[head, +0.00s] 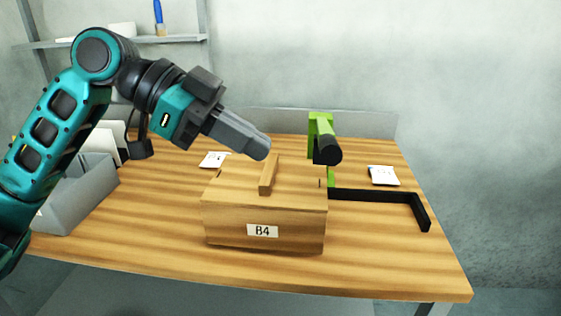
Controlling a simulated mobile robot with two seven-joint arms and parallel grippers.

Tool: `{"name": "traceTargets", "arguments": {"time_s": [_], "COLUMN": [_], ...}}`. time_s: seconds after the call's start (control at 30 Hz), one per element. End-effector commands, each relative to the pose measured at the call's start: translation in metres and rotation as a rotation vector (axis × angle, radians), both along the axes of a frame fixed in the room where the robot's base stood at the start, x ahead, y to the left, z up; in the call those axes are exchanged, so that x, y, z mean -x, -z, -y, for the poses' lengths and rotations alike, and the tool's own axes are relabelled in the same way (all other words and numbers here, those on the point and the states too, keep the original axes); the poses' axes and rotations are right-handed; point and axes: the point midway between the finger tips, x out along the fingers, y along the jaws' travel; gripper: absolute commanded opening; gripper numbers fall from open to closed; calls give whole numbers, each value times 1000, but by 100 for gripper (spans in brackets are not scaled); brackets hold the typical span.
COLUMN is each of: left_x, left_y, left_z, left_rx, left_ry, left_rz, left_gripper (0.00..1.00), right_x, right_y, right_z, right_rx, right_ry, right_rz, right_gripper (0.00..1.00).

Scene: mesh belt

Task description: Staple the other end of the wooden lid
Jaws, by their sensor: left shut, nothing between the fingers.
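A wooden box (222,225) with a "B4" label stands on the table, closed by a wooden lid (236,187) with a raised wooden bar handle (267,176) across its middle. A green and black tool, seemingly the stapler (322,138), stands upright just behind the box's right end. A small dark mark shows on the lid near its right edge. My left gripper (262,150) comes in from the upper left, shut and empty, its tips just above and behind the handle. I cannot tell whether they touch it. My right gripper is not in view.
A black angled bracket (385,195) lies right of the box, reaching toward the table's right edge. White labelled cards (384,175) lie at the right and behind the box (212,159). A grey bin (75,195) stands at the left. The table (390,260) is clear in front.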

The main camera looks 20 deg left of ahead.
Motion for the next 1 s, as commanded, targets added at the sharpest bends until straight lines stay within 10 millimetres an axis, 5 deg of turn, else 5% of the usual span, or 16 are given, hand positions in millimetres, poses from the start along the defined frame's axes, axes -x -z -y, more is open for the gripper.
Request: {"name": "traceTargets", "arguments": {"time_s": [0.23,1.0], "left_x": [5,5], "left_y": [-13,-14], "left_z": [-18,-19], "left_rx": [0,2], "left_ry": [-1,0], "left_rz": [-1,1], "left_gripper": [0,0], "right_x": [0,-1], "right_y": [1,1], "right_z": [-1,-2], "right_rx": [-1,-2], "right_ry": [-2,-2], "right_rz": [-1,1], "right_gripper": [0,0]}}
